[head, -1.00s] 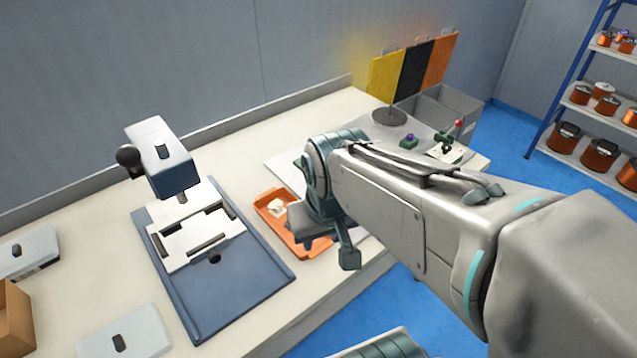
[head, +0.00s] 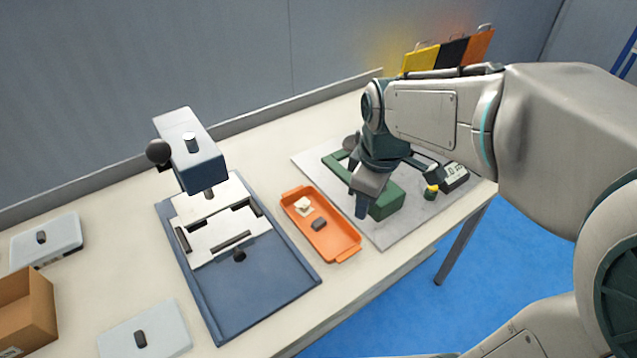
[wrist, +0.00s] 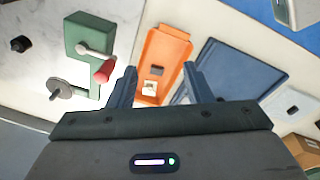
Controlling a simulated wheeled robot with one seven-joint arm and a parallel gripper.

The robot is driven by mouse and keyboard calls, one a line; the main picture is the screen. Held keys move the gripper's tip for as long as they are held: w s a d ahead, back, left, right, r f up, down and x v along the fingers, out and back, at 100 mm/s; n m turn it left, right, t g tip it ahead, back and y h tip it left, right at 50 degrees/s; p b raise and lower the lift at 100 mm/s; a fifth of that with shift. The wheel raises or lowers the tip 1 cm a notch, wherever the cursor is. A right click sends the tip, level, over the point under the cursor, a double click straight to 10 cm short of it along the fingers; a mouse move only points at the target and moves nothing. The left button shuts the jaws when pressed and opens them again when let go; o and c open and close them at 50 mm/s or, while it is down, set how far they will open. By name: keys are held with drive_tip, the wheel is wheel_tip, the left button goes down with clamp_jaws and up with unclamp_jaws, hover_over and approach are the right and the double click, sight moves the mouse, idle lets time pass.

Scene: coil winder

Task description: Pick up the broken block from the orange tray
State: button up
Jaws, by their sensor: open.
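The orange tray (head: 335,246) lies on the bench between the blue press base and a grey mat. In it are a small cream, uneven piece (head: 303,206) and a dark grey block (head: 319,224); I cannot tell for sure which is the broken block. The wrist view shows the tray (wrist: 170,48), the dark block (wrist: 157,70) and the cream piece (wrist: 150,87) between my fingers. My gripper (head: 362,208) is open and empty, above the bench just right of the tray. Its fingers (wrist: 160,72) are apart and touch neither piece.
A green fixture (head: 388,203) stands on the grey mat (head: 405,228), close to my gripper; its red-tipped handle (wrist: 104,72) shows in the wrist view. The blue press base (head: 255,290) is left of the tray. Pale plates and a cardboard box (head: 25,300) lie farther left.

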drive_tip(key=w+a+f+n+g, duration=0.1)
drive_tip(key=w+a+f+n, duration=0.3)
drive_tip(key=w+a+n, duration=0.7)
drive_tip(key=n, duration=0.4)
hover_over(319, 222)
drive_tip(key=shift+g, duration=0.3)
drive_tip(key=f, duration=0.9)
drive_tip(key=shift+s+a+f, duration=0.1)
drive_tip(key=shift+s+f, duration=0.05)
drive_tip(key=shift+s, duration=0.1)
drive_tip(key=shift+w+f, duration=0.15)
drive_tip(key=shift+f, duration=1.2)
drive_tip(key=shift+w+f, duration=0.1)
drive_tip(key=shift+f, duration=1.2)
clamp_jaws()
